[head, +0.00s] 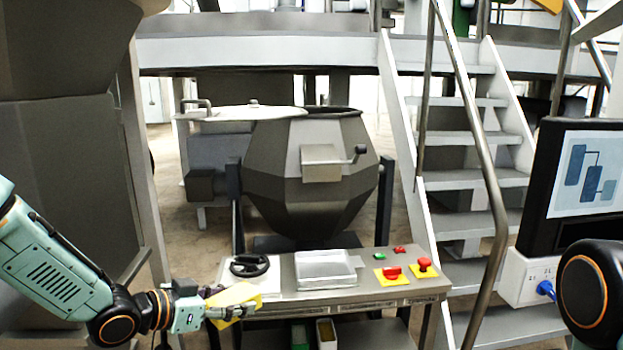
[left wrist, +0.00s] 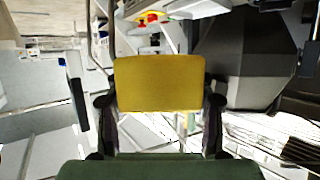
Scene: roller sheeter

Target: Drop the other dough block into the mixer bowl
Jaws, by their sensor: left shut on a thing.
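My left gripper (head: 226,308) is shut on a yellow dough block (head: 238,295) at the left front of the control table. In the left wrist view the dough block (left wrist: 158,83) sits between the two fingers, held at its sides. The mixer bowl (head: 312,195) is a large grey faceted vessel behind the table, up and to the right of the gripper. Its mouth is at the top and its inside is hidden. The mixer bowl (left wrist: 252,55) also shows in the left wrist view. My right gripper is not in view.
A flat lid (head: 240,113) lies to the left of the bowl's mouth. The table (head: 372,300) holds a black handwheel (head: 249,265), a metal tray (head: 325,268) and red buttons (head: 391,272). Metal stairs (head: 470,180) and a monitor (head: 580,185) stand to the right.

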